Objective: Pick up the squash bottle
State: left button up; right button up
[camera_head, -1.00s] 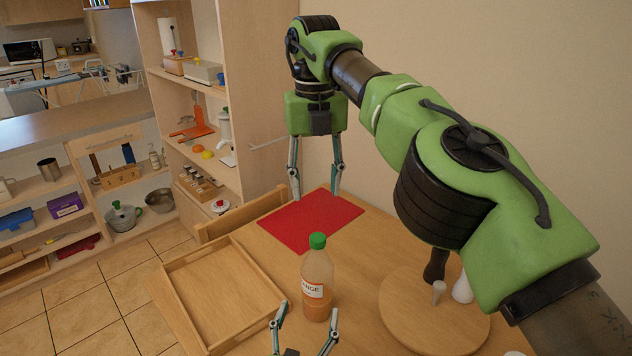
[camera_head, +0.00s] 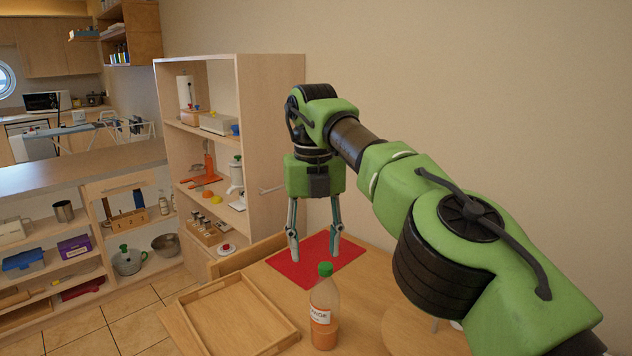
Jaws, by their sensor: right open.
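The squash bottle (camera_head: 324,311) is clear with a green cap, a label reading part of "ORANGE" and some orange liquid low inside. It stands upright on the wooden table (camera_head: 368,315), near the bottom centre of the head view. My right gripper (camera_head: 314,256) points down with its fingers apart and nothing between them. It appears above and beyond the bottle, over the red mat (camera_head: 300,262), and apart from the bottle. My left gripper is out of view.
An empty wooden tray (camera_head: 190,307) lies left of the bottle. A round wooden board (camera_head: 412,335) is partly hidden behind my right arm. A chair back (camera_head: 240,255) stands at the table's far left edge. Shelves (camera_head: 240,110) with several items stand behind.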

aim_at(325, 295)
jog(key=k+j, duration=0.15)
jog(key=k, duration=0.4)
jog(key=k+j, duration=0.15)
jog(key=k, duration=0.4)
